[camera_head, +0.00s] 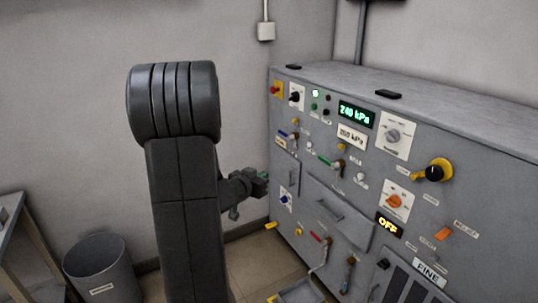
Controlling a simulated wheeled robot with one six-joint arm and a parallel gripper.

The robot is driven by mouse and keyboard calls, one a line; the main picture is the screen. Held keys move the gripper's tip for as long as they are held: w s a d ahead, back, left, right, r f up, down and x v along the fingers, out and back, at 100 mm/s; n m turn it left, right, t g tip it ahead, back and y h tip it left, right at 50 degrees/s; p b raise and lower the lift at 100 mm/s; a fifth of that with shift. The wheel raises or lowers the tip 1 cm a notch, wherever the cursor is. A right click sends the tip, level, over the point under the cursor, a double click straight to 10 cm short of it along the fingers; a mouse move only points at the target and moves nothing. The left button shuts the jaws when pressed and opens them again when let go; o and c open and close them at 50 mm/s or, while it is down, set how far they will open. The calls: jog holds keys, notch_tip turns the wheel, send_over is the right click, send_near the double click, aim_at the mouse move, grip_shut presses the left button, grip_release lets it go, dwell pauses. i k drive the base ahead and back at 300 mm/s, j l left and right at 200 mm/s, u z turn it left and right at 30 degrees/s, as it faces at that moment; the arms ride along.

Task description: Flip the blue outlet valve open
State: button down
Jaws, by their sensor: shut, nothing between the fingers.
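My gripper (262,181) is shut and empty. It shows small, just right of my dark arm, in front of the left part of the grey panel. Several blue parts show on the panel. A blue-handled lever (283,135) is at the upper left, above and right of my gripper. A small blue knob on a white plate (285,199) is below and right of my gripper. A blue-handled lever (349,271) hangs low on the panel, near a red-handled one. The labels are too small to read, so I cannot tell which blue part is the outlet valve.
The grey cabinet (450,95) fills the right side. A green-handled lever (326,161), a drawer (338,212) and a "240 kPa" display (356,114) are on its face. A tray (300,291) sits low in front. A bin (100,268) stands at the left.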

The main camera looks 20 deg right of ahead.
aim_at(290, 137)
jog(key=i+j+z, duration=0.35)
jog(key=i, duration=0.4)
jog(key=i+j+z, duration=0.35)
jog(key=i+j, duration=0.15)
jog(key=i, duration=0.15)
jog(key=i+j+z, duration=0.35)
jog(key=i+j, duration=0.25)
jog(key=j, duration=0.15)
